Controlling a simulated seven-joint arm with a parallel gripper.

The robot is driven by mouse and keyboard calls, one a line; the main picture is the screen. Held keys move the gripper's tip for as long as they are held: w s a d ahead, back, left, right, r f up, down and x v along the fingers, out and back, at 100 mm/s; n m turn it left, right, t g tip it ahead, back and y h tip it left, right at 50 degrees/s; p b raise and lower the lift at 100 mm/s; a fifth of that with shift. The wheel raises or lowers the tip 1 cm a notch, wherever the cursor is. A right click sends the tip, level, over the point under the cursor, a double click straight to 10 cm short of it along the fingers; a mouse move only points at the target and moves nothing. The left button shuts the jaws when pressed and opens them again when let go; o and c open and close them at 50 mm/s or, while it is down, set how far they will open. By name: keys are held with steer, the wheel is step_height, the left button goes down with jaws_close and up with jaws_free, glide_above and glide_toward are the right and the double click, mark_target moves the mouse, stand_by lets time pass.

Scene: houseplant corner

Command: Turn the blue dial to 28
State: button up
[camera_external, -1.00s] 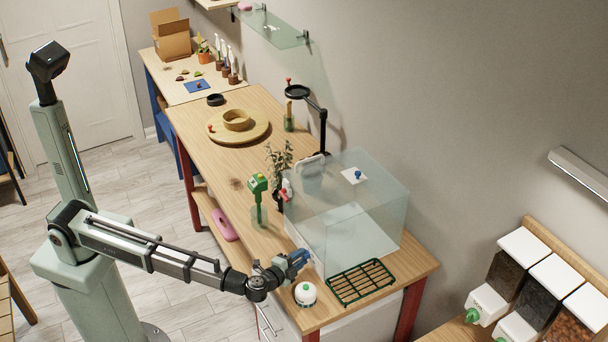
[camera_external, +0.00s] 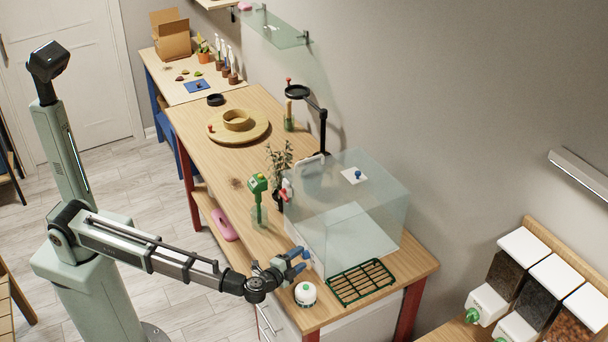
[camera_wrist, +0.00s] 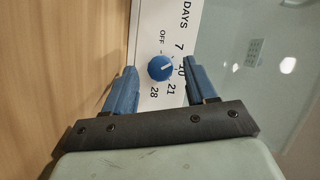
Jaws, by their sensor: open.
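The blue dial (camera_wrist: 161,67) sits on a white panel (camera_wrist: 150,22) marked DAYS, OFF, 7, a number partly hidden by a finger, 21 and 28. Its pale pointer mark faces right in the wrist view, toward the partly hidden number. My gripper (camera_wrist: 161,70) is open, with one blue finger on each side of the dial and visible gaps between. In the external view, my gripper (camera_external: 300,260) is at the near left end of the clear tank (camera_external: 360,215); the dial cannot be made out there.
A green-topped bottle (camera_external: 258,195) stands behind. The wooden tabletop (camera_external: 205,143) has free room farther back.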

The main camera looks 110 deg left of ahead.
steer(key=v, duration=1.3)
steer(key=shift+s, duration=0.1)
steer(key=s+a+r+n, duration=0.3)
steer(key=s+a+r, duration=0.3)
steer(key=a, duration=0.2)
steer(key=w+d+f+n+t+h, duration=0.25)
steer(key=d+n+h, duration=0.2)
steer(key=n, duration=0.35)
steer(key=shift+t+h, duration=0.25)
steer(key=shift+h, duration=0.2)
steer(key=x, duration=1.3)
steer(key=shift+w+a, duration=0.15)
steer(key=shift+a, duration=0.35)
